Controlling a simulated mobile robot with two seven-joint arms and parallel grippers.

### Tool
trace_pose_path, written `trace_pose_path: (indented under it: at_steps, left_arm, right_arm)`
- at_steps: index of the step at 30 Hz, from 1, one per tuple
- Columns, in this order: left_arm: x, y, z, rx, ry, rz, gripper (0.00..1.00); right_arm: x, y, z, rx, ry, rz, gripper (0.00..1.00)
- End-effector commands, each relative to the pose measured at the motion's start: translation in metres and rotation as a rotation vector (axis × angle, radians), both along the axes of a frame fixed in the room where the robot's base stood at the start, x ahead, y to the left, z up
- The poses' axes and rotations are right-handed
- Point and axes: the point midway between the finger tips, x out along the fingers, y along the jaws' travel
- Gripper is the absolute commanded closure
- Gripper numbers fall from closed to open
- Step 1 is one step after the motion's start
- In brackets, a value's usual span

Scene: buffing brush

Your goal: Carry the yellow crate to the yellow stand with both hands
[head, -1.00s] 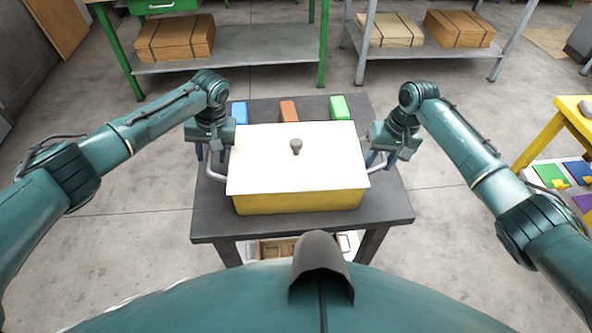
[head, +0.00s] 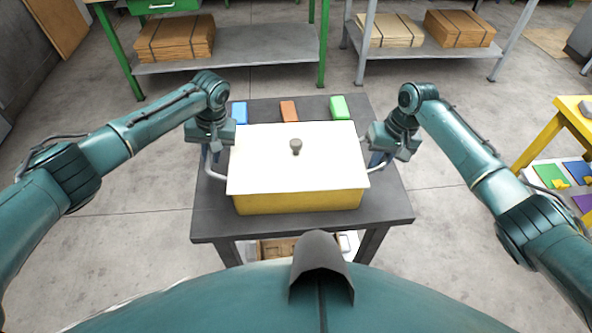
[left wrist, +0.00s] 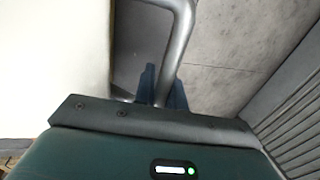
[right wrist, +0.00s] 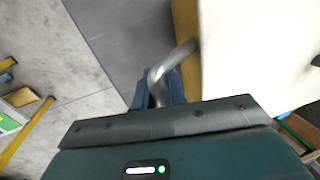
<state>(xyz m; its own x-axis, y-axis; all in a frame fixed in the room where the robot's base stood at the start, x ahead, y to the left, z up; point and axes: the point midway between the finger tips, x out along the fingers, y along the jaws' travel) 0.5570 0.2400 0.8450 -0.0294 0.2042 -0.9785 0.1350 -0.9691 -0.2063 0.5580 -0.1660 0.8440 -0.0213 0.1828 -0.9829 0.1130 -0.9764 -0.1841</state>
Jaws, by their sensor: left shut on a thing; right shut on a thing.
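The yellow crate (head: 298,201) sits on a dark table in the head view, covered by a white lid (head: 320,170) with a grey knob (head: 296,146). It has a bent metal handle on each side. My left gripper (head: 210,160) is shut on the left handle, which passes between its blue fingers in the left wrist view (left wrist: 175,55). My right gripper (head: 381,160) is shut on the right handle, seen between its fingers in the right wrist view (right wrist: 172,62). The yellow stand (head: 545,138) is partly in view at the right edge of the head view.
The dark table (head: 392,207) also bears a blue block (head: 239,112), an orange block (head: 288,111) and a green block (head: 339,107) behind the crate. Bare floor (head: 480,125) lies between table and stand.

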Motion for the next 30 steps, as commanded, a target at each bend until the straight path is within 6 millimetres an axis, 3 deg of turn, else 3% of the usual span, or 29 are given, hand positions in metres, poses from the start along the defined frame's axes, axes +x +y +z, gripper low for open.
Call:
trace_pose_path:
  at_steps: [17,30]
  left_arm:
    - [0.001,0.000,0.007,-0.001,-0.002,0.001,1.00]
    - [0.001,0.000,0.047,0.000,-0.002,0.001,1.00]
  right_arm:
    - [0.001,0.000,0.008,0.000,-0.003,-0.001,1.00]
    - [0.001,0.000,0.047,0.000,-0.002,0.000,1.00]
